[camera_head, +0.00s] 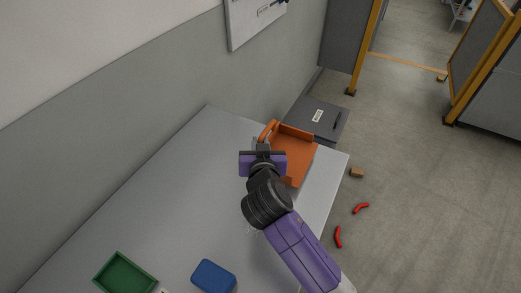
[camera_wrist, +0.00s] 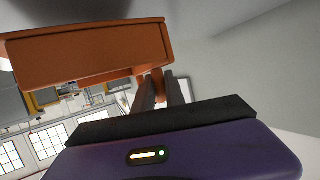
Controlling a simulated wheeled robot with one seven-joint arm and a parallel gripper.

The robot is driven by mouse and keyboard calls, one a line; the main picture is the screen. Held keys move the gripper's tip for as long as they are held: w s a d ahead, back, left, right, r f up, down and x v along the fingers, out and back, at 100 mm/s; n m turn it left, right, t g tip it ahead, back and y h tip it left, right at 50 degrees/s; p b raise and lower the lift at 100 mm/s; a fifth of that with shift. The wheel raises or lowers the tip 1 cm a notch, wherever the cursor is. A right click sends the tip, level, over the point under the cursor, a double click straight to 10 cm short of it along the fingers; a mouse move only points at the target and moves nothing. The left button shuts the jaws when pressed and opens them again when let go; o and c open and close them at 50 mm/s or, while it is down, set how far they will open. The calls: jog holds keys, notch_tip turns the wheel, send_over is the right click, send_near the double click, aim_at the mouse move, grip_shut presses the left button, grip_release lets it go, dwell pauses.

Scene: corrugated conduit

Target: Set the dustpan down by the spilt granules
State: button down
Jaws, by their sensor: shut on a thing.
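The orange dustpan (camera_head: 294,152) is at the far right end of the grey table, its handle toward the upper left. My gripper (camera_head: 264,145) is shut on the handle, and the pan lies to the right of it. I cannot tell whether the pan touches the table. In the wrist view the dustpan (camera_wrist: 85,52) fills the upper left, and my gripper's fingers (camera_wrist: 160,88) close around its handle. A few faint pale marks show on the table beside my forearm; I cannot tell whether they are the granules. My arm hides part of the table there.
A green tray (camera_head: 124,275) and a blue block (camera_head: 213,277) are at the table's near side. The table's left middle (camera_head: 170,190) is bare. A wall runs along its left. Red curved pieces (camera_head: 338,237) and a brown block (camera_head: 357,172) lie on the floor at right.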

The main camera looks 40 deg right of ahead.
jog(key=shift+f, duration=1.4)
jog(key=shift+f, duration=0.15)
jog(key=c, duration=1.4)
grip_release()
jog(key=shift+r, duration=0.25)
jog(key=shift+b+v, duration=0.9)
jog(key=shift+v, duration=5.1)
